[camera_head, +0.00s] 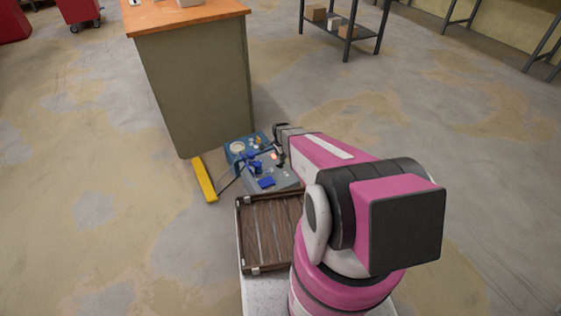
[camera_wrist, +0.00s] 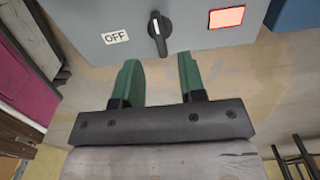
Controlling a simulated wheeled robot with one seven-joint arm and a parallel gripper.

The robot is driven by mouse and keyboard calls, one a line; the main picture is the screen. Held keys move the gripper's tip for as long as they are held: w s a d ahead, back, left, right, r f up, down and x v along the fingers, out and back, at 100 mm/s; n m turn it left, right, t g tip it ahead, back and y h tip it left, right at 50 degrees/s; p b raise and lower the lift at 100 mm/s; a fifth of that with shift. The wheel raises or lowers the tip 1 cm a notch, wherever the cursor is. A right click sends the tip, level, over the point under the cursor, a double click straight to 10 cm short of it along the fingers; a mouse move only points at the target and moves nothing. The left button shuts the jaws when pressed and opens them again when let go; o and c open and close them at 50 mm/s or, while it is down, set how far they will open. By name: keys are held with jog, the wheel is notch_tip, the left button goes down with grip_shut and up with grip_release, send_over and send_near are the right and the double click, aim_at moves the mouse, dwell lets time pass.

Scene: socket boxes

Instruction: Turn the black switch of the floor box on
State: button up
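The grey floor box (camera_head: 283,178) stands on the floor beside the workbench, with blue parts on it. In the wrist view the grey face of the box (camera_wrist: 190,35) fills the top. Its black switch (camera_wrist: 158,33) has a white mark and stands nearly upright in the picture. An OFF label (camera_wrist: 115,37) is left of the switch and a lit red lamp (camera_wrist: 227,17) is right of it. My gripper (camera_wrist: 160,70) is open and empty, its green fingers spread below the switch. I see no contact with it. In the head view my gripper (camera_head: 281,152) is at the box.
A blue box (camera_head: 234,149) sits behind the floor box, against the workbench (camera_head: 205,85). A yellow bar (camera_head: 204,179) lies at the bench's foot. A slatted wooden crate (camera_head: 240,235) is in front. A shelf with small boxes (camera_head: 340,35) stands behind. Floor on the right is clear.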

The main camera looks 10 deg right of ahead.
jog(key=shift+r, duration=2.7)
jog(key=s+r+n, duration=1.4)
jog(key=s+r, duration=0.7)
jog(key=r, duration=0.4)
jog(key=shift+s+d+r+n, duration=0.15)
jog(key=shift+r+n, duration=0.15)
jog(key=shift+r, duration=0.05)
